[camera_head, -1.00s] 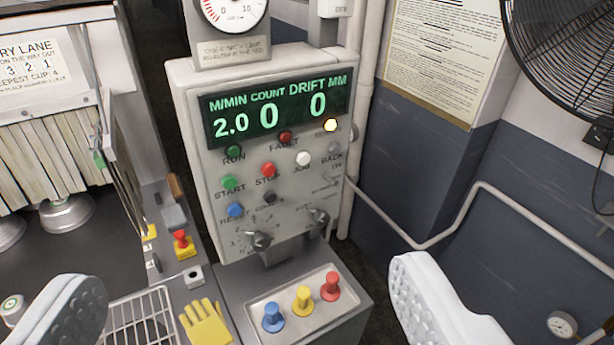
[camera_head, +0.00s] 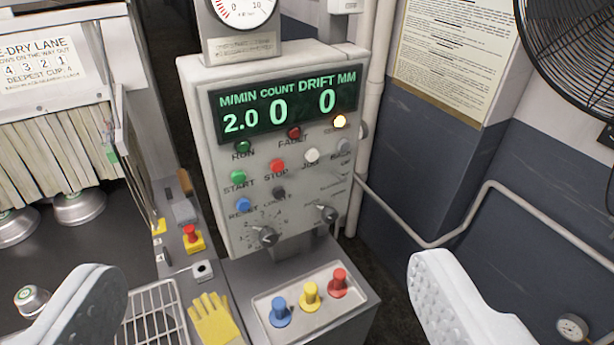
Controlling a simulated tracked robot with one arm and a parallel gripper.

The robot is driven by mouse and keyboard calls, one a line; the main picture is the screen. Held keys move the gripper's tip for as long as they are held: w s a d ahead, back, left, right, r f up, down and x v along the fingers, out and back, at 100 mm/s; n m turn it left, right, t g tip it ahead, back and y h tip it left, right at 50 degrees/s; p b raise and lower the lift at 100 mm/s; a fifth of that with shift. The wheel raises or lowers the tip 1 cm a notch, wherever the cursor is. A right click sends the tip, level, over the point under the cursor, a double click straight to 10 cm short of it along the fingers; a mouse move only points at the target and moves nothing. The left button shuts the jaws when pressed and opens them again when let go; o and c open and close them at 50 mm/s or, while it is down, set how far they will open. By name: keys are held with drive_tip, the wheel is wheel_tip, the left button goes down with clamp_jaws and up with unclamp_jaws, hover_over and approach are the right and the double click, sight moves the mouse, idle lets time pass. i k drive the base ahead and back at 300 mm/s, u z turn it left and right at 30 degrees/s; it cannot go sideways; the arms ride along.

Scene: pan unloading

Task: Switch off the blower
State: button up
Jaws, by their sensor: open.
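A grey control panel (camera_head: 212,180) stands upright in the middle of the view. Its green display reads 2.0 M/MIN, COUNT 0 and DRIFT MM 0. Low on the panel are two dark rotary knobs, a left knob (camera_head: 267,237) by a numbered dial and a right knob (camera_head: 327,213) under small lettering. I cannot read clearly which control is the blower's.
A tray (camera_head: 262,301) with blue, yellow and red pegs sits below the panel. A yellow glove (camera_head: 213,318) and a red emergency button (camera_head: 191,235) are to its left. A wall pipe (camera_head: 450,235) and a black fan (camera_head: 570,60) are at right.

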sight(342, 178)
drive_tip(key=k, duration=1.3)
drive_tip(key=z, duration=0.6)
drive_tip(key=i, duration=2.35)
drive_tip(key=u, duration=0.8)
